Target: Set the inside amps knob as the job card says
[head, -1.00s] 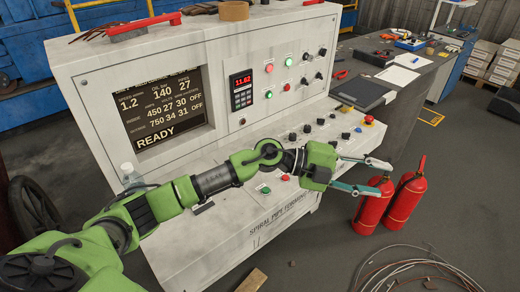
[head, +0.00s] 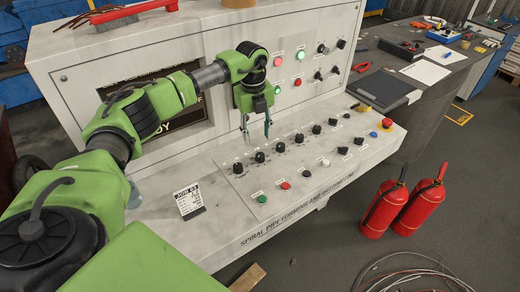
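A row of black knobs (head: 280,147) runs along the upper part of the sloped console (head: 226,228). Their labels are too small to read, so I cannot tell which is the inside amps knob. My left gripper (head: 257,137) points down over the left part of this row, its two thin fingers apart and nothing between them. The fingertips are close to the leftmost knobs (head: 238,168) (head: 260,157); I cannot tell whether they touch. The white job card (head: 188,200), headed JOB 03, lies at the console's left; its smaller writing is unreadable. My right gripper is not in view.
My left arm hides most of the display (head: 172,130). A lower row holds a green button (head: 262,199), a red button (head: 286,185) and more knobs. A red mushroom button (head: 387,123) sits at the right end. Fire extinguishers (head: 419,207) stand on the floor at right.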

